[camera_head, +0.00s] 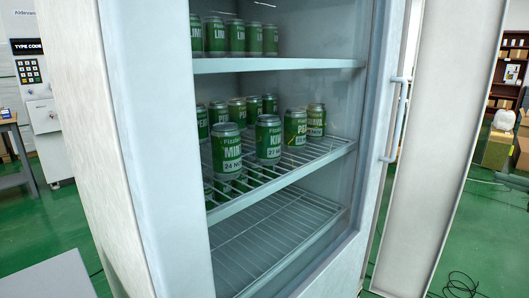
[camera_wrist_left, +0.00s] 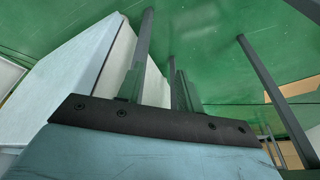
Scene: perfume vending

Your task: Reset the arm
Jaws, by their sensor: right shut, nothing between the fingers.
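The left gripper is not in the head view.
A tall white fridge (camera_head: 72,95) fills the middle, with green cans (camera_head: 268,139) on its upper and middle shelves. The lower rack (camera_head: 285,228) is empty. A vertical handle (camera_head: 396,120) and a pale panel (camera_head: 430,150) stand at its right. Green floor is open beyond.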

